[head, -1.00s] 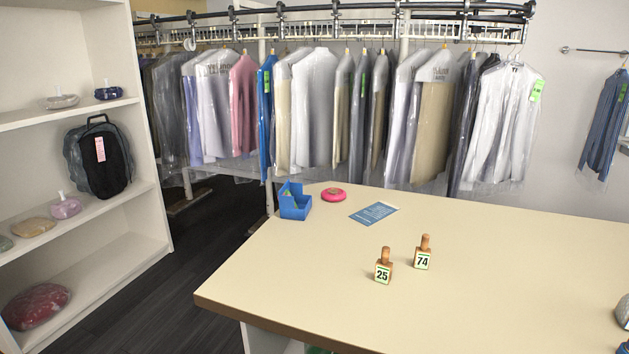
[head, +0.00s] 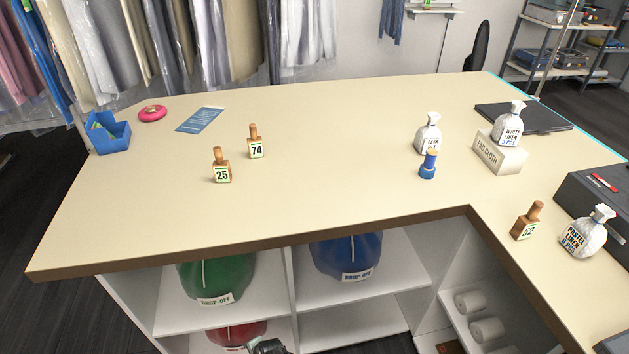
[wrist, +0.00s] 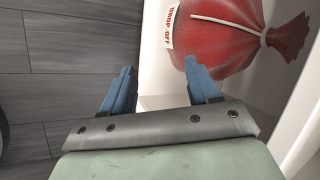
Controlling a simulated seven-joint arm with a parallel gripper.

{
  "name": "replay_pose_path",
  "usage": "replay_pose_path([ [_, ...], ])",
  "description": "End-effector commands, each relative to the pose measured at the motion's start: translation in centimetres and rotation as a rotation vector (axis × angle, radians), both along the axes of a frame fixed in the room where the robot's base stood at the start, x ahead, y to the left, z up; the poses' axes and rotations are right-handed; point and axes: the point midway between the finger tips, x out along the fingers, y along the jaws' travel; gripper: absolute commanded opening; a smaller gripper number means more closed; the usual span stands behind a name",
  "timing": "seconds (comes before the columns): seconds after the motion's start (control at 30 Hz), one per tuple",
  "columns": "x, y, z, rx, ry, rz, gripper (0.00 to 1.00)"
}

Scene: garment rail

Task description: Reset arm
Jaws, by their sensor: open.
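My gripper (wrist: 162,88) shows in the wrist view with its two blue fingers apart and nothing between them. Beyond the fingers are a grey plank floor and a white shelf cubby. A red drop-off bag (wrist: 225,40) lies in that cubby, close to the right finger; I cannot tell whether they touch. In the head view the red bag (head: 236,335) is at the lower edge, low under the counter. A dark part of my arm shows beside it at the bottom edge.
The L-shaped counter (head: 330,130) carries wooden tags 25 (head: 221,170) and 74 (head: 255,145), a blue box (head: 107,135), a pink disc (head: 152,113) and small white bags. Green (head: 215,280) and blue (head: 345,260) bags fill the shelves below. Garments hang behind. Much of the countertop is clear.

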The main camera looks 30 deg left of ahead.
Motion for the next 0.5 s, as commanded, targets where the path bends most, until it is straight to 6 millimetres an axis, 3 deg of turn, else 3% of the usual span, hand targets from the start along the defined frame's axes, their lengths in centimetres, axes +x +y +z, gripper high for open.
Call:
replay_pose_path([
  [0.03,1.2,-2.3,-0.3,-0.035,0.011,-0.007,0.60],
  [0.2,4.0,-8.8,-1.4,-0.145,0.060,-0.006,0.60],
  [0.5,6.3,-20.2,-2.2,-0.305,0.187,0.005,0.60],
])
